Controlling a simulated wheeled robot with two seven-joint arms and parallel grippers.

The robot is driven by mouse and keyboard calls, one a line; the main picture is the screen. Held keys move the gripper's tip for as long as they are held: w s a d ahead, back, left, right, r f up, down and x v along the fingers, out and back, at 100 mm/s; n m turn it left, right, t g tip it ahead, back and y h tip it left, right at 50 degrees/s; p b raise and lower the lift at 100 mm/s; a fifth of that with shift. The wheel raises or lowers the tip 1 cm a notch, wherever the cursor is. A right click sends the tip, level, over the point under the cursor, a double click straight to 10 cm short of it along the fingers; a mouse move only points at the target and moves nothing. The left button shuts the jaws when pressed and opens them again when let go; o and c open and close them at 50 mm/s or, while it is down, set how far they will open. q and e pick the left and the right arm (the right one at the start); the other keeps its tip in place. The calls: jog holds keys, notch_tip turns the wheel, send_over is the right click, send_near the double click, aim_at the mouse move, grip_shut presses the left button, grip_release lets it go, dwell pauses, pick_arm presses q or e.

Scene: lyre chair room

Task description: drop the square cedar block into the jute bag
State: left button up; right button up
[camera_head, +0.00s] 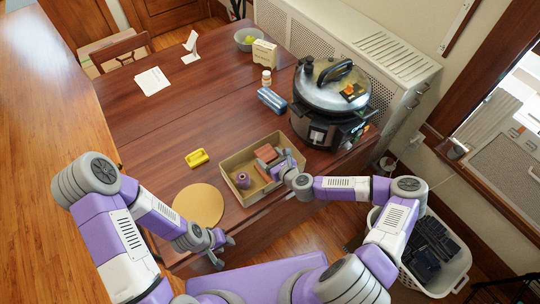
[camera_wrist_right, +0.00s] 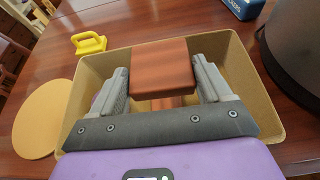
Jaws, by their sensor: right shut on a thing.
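The square cedar block (camera_wrist_right: 162,66) is reddish brown and sits between the two fingers of my right gripper (camera_wrist_right: 165,88) in the right wrist view. The gripper is shut on it. In the head view the block (camera_head: 266,153) and my right gripper (camera_head: 279,162) are over the tan open box (camera_head: 229,166) on the table. Another reddish piece shows below the block in the wrist view. My left gripper (camera_head: 222,251) is open and empty, beyond the table's front edge. I cannot make out a jute bag in either view.
A purple object (camera_head: 243,180) lies in the box. A round tan mat (camera_head: 199,206), yellow object (camera_head: 197,158), blue box (camera_head: 271,100) and large cooker (camera_head: 318,124) are around it. A white basket (camera_head: 456,268) with dark things stands on the right floor. The table's left part is mostly clear.

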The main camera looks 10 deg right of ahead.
aim_at(270, 162)
notch_tip(270, 162, down, 3)
jog(key=shift+w+f+b, duration=0.1)
jog(key=shift+b, duration=0.75)
jog(key=o, duration=1)
jog(key=v, duration=0.7)
jog(key=shift+s+d, duration=0.1)
jog(key=shift+s, duration=0.15)
